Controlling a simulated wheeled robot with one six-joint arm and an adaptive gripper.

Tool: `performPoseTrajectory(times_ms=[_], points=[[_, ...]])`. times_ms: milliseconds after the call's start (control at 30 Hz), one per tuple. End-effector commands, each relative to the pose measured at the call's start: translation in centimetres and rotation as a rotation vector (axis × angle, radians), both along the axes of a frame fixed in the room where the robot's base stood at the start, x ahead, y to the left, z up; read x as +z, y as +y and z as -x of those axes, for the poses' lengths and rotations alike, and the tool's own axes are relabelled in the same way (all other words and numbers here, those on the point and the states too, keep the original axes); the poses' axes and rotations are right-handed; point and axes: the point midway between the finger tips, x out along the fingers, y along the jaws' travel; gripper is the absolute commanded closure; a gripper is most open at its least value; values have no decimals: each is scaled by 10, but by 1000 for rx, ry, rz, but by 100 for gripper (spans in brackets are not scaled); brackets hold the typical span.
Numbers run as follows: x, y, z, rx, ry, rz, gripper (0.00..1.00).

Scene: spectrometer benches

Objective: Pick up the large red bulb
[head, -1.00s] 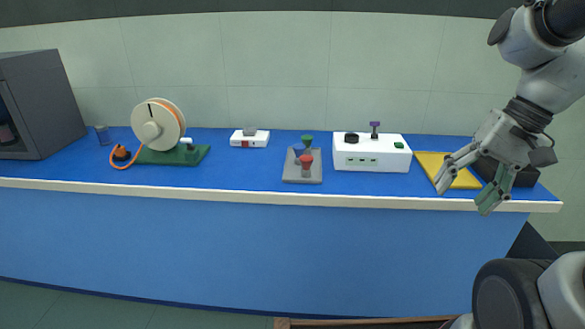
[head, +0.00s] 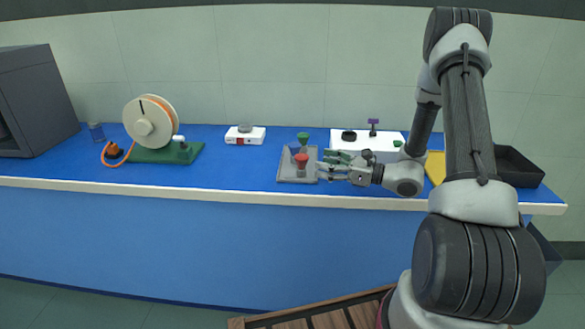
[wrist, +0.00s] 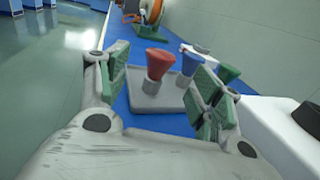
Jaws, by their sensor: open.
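The red bulb (head: 301,158) is flared at the top and stands upright in a grey socket on a grey tray (head: 285,179). In the wrist view the red bulb (wrist: 159,63) shows between my open fingers and beyond their tips. A blue bulb (wrist: 191,63) and a green bulb (wrist: 229,73) stand to its right there. In the head view the green bulb (head: 303,138) is behind the red one. My gripper (head: 326,165) is open and empty, just right of the red bulb, pointing left. In the wrist view my gripper (wrist: 165,90) spans the tray.
A white box (head: 345,140) with a black knob stands behind my gripper. A yellow mat (head: 435,168) and a black bin (head: 520,167) are at the right. A spool on a green base (head: 172,153) and a small white device (head: 244,136) stand left. Blue bench is clear left of the tray.

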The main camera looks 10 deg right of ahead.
Motion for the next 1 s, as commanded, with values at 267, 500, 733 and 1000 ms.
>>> performPoseTrajectory(times_ms=[267,500,733,1000], points=[[0,26,-20,-2,1,-3,34],[1,55,-41,-1,0,-1,34],[1,61,-46,-3,1,-2,34],[1,61,-45,-2,1,-2,69]])
